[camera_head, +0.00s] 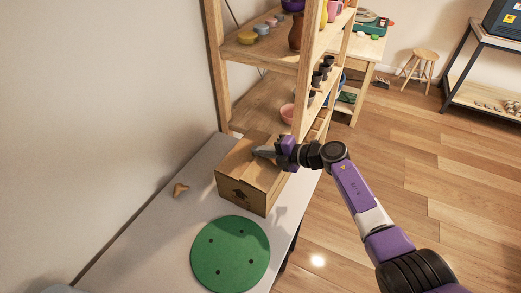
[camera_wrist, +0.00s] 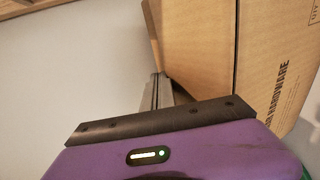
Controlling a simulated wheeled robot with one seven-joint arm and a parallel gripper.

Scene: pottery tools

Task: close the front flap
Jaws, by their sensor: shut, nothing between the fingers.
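A brown cardboard box (camera_head: 243,190) with a dark printed mark stands on the light table beside the wooden shelf. My gripper (camera_head: 262,152) is shut and empty at the top of the box, reaching in from the right. In the wrist view the shut fingers (camera_wrist: 157,92) are close to the cardboard box (camera_wrist: 275,60), which shows printed lettering. A narrow cardboard piece (camera_wrist: 152,35), perhaps a flap seen nearly edge-on, stands just beyond the fingertips. I cannot tell whether the fingers touch it. Which flap is the front one is unclear, as my gripper partly covers the box top.
A green round disc (camera_head: 230,256) lies on the table (camera_head: 150,228) in front of the box. The wooden shelf (camera_head: 216,65) with pots rises right behind the box. Floor is open to the right.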

